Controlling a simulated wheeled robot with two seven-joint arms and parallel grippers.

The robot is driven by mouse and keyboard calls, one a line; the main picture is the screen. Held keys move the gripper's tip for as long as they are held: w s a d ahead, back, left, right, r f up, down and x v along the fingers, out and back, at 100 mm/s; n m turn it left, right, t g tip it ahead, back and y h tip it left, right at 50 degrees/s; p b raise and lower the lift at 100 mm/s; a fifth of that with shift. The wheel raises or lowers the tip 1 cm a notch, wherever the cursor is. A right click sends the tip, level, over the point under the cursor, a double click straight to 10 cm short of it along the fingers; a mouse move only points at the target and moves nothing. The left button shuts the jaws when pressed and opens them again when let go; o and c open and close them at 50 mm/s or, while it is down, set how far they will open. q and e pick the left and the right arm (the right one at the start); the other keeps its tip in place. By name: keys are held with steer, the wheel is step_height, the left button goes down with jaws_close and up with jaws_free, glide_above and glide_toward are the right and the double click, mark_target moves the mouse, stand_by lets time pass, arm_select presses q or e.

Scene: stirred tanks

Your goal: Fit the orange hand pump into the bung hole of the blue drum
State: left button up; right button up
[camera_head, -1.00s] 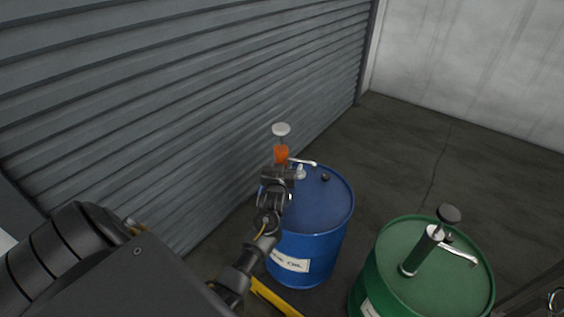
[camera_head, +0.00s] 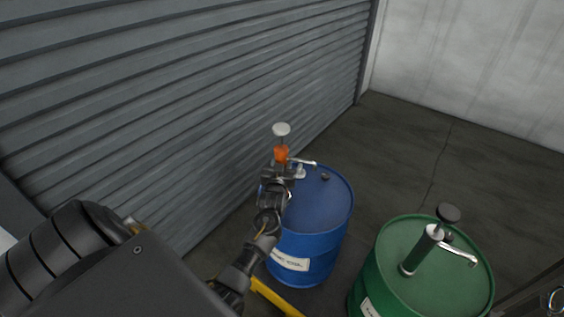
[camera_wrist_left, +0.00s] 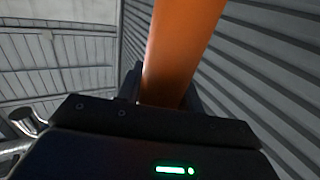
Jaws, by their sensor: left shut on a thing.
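The orange hand pump (camera_head: 281,153) stands about upright above the far left part of the blue drum's top, its pale round knob up and its spout pointing right. My left gripper (camera_head: 279,173) is shut on the pump's orange body, which also fills the middle of the left wrist view (camera_wrist_left: 182,50). The blue drum (camera_head: 325,207) stands by the shutter wall. The gripper and arm hide the pump's lower end and part of the lid, so I cannot tell whether the pump is in the bung hole. My right gripper is not in view.
A green drum (camera_head: 395,280) with its own dark green pump (camera_head: 422,250) stands at the front right. A small dark cap (camera_head: 325,177) sits on the blue lid. A yellow bar (camera_head: 275,297) lies on the floor. The grey shutter (camera_head: 180,90) is close behind the pump.

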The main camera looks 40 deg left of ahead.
arm_select(q)
steer(key=shift+f+b, duration=0.95)
steer(key=shift+f, duration=0.5)
steer(key=o, duration=1)
steer(key=shift+f, duration=0.15)
steer(key=b+v, duration=0.1)
steer(key=v, duration=1)
steer(key=shift+r, duration=0.2)
